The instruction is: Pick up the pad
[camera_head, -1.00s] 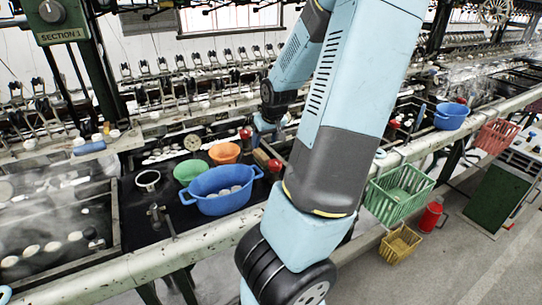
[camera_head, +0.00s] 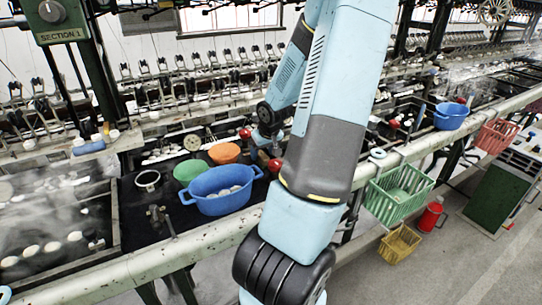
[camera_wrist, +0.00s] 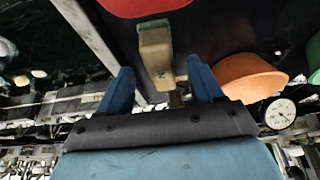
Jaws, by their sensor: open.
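The pad looks to be the small tan block with a green edge (camera_wrist: 155,57) in the wrist view. It lies on the dark bench top, beyond and between my fingertips. My gripper (camera_wrist: 160,68) is open, with its two blue fingers apart and nothing clearly held between them. I cannot tell whether either finger touches the block. In the head view my arm reaches over the bench, and its end is at the bench beside the blue tub (camera_head: 222,204). The block is not clearly visible there.
A green bowl (camera_head: 187,170) and an orange bowl (camera_head: 224,151) stand behind the blue tub. A red object (camera_wrist: 145,6) lies close beyond the block. A round dial (camera_wrist: 280,113) is at right. A rail (camera_head: 150,262) runs along the bench front.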

